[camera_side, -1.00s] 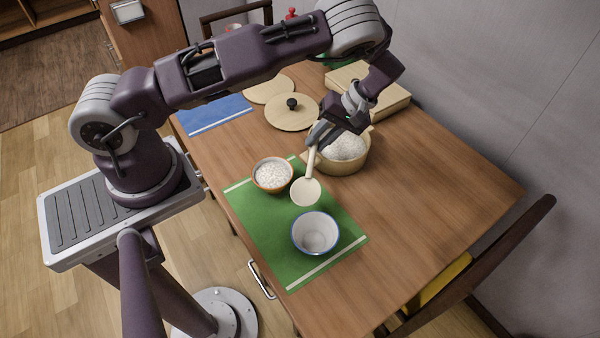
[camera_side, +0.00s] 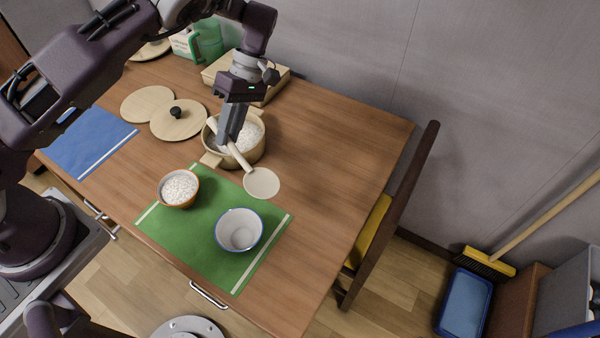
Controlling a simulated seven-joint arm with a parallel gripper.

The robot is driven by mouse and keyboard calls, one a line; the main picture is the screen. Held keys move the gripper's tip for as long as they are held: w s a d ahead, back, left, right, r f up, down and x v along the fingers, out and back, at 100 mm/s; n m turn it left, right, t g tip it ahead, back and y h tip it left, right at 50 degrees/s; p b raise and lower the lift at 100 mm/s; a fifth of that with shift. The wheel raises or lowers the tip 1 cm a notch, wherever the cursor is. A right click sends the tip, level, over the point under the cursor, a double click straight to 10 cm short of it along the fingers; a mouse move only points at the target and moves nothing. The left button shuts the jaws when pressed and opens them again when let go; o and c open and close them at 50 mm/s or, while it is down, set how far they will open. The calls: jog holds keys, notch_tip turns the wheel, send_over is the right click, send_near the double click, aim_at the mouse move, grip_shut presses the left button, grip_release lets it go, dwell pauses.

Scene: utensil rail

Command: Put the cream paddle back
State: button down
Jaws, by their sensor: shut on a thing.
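The cream paddle (camera_side: 261,183) has a round flat head and a pale handle. My gripper (camera_side: 229,141) is shut on the paddle's handle, above the near side of the wooden pot (camera_side: 250,155) of white rice. The paddle slants down to the right, its head outside the pot, above the table near the green mat's far edge. The fingers and handle cover part of the pot's rim. I see no rail or holder for the paddle that I can make out.
On the green mat (camera_side: 190,245) stand a bowl of rice (camera_side: 178,188) and an empty white bowl (camera_side: 239,231). A wooden lid with a dark knob (camera_side: 178,119) and a round board (camera_side: 147,104) lie left of the pot. A wooden box (camera_side: 268,88) stands behind. The table's right side is clear.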

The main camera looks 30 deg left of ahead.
jog(key=w+d+r+n+t+h, duration=0.15)
jog(key=d+n+t+h, duration=0.8)
jog(key=n, duration=1.15)
jog(key=f, duration=0.4)
jog(key=d+f+g+y, duration=0.1)
jog(key=f, duration=0.4)
jog(key=f+g+y, duration=0.1)
jog(key=f, duration=0.4)
jog(key=shift+s+d+f+n, duration=0.1)
jog(key=shift+d+f+n, duration=0.1)
jog(key=shift+n, duration=0.1)
jog(key=c, duration=1.3)
grip_release()
